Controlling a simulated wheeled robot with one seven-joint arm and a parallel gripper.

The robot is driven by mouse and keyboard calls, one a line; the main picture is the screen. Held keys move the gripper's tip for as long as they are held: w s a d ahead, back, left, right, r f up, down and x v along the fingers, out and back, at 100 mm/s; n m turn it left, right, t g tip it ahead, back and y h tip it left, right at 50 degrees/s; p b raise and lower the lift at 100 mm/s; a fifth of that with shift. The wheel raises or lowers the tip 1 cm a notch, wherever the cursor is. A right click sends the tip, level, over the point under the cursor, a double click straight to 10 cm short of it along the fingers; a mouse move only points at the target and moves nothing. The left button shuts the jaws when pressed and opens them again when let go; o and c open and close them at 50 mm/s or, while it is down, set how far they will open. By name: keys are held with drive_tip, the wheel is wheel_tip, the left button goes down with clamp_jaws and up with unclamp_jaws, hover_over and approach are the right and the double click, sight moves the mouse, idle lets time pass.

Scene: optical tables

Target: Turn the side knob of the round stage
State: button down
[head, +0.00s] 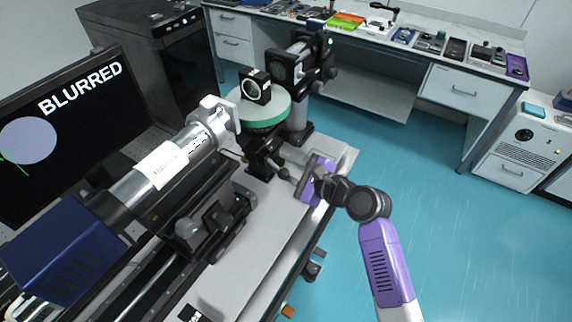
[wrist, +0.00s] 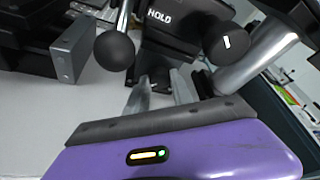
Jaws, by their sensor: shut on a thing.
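The round stage (head: 250,121) has a pale top with a green rim and sits on a black mount at the table's edge. A black cube with a round lens (head: 255,86) stands on it. In the wrist view, my gripper (wrist: 161,92) has its two grey fingers shut on a small dark part, apparently the side knob (wrist: 158,78), below the block marked HOLD (wrist: 160,16). The fingers hide much of it. A black ball-ended lever (wrist: 115,50) is to the left, and a round black knob with a white mark (wrist: 226,43) to the right. In the head view, my gripper (head: 297,181) is beside the mount.
A silver cylinder (head: 165,165) on a rail lies left of the stage. A black-mounted optic (head: 295,68) stands behind it. A monitor (head: 65,130) at the left reads BLURRED. The blue floor (head: 450,230) to the right is open.

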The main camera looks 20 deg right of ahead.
drive_tip(key=shift+s+f+n+t+h+b, duration=0.15)
drive_tip(key=shift+n+t+h+b, duration=0.1)
drive_tip(key=shift+n+b, duration=0.3)
drive_tip(key=shift+w+f+n+t+h+b, duration=0.15)
drive_tip(key=shift+n+t+b, duration=0.15)
drive_tip(key=shift+n, duration=0.35)
drive_tip(key=shift+s+a+r+n+t+b, duration=0.1)
drive_tip(key=shift+n+t+b, duration=0.25)
drive_tip(key=shift+n+b, duration=0.25)
drive_tip(key=c, duration=1.2)
unclamp_jaws()
drive_tip(key=shift+o, duration=0.5)
drive_tip(key=shift+r, duration=0.2)
drive_tip(key=shift+r, duration=0.1)
